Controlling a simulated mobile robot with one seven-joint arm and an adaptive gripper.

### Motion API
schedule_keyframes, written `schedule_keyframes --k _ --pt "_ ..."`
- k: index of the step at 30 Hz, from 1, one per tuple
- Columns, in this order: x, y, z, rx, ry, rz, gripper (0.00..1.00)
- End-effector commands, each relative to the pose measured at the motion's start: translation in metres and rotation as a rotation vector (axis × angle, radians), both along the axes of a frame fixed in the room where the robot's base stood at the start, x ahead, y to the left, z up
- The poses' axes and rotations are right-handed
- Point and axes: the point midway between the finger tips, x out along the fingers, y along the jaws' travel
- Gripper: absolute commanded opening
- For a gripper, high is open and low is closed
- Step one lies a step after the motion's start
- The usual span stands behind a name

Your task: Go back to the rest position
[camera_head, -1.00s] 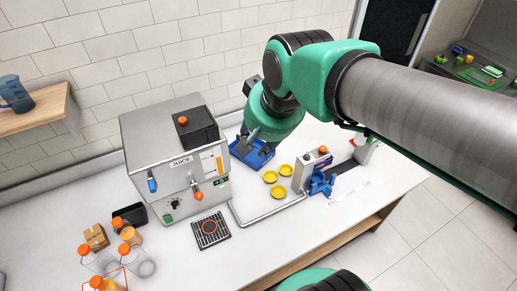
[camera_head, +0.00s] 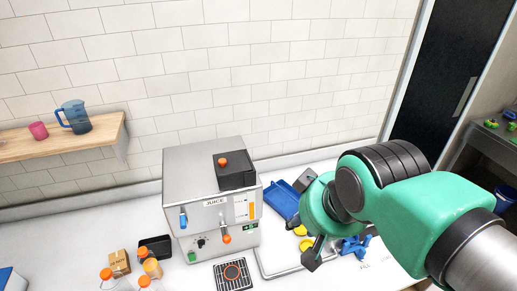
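My green arm reaches in from the lower right, and my gripper (camera_head: 313,256) hangs above the counter to the right of the juicer. Its dark fingers are small and partly hidden behind my wrist, so I cannot tell whether they are open or shut. The silver juicer (camera_head: 212,190) stands on the counter, with a black box with an orange knob (camera_head: 236,172) on top. A blue tray (camera_head: 282,200) lies to its right, partly behind my wrist.
Orange-capped bottles (camera_head: 106,274), a cardboard box (camera_head: 119,263) and a black bin (camera_head: 155,247) stand left of the juicer. A drip grate (camera_head: 233,274) lies in front. Yellow dishes (camera_head: 306,244) and a blue fixture (camera_head: 354,246) are near my gripper. A wooden shelf (camera_head: 70,140) holds a blue jug (camera_head: 75,117).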

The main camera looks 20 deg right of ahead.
Motion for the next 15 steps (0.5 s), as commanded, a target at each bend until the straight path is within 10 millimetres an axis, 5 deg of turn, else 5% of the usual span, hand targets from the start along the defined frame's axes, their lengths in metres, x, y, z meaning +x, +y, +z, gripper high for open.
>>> schedule_keyframes --k 15 --pt "0.000 0.000 -0.083 0.000 0.000 -0.001 0.33"
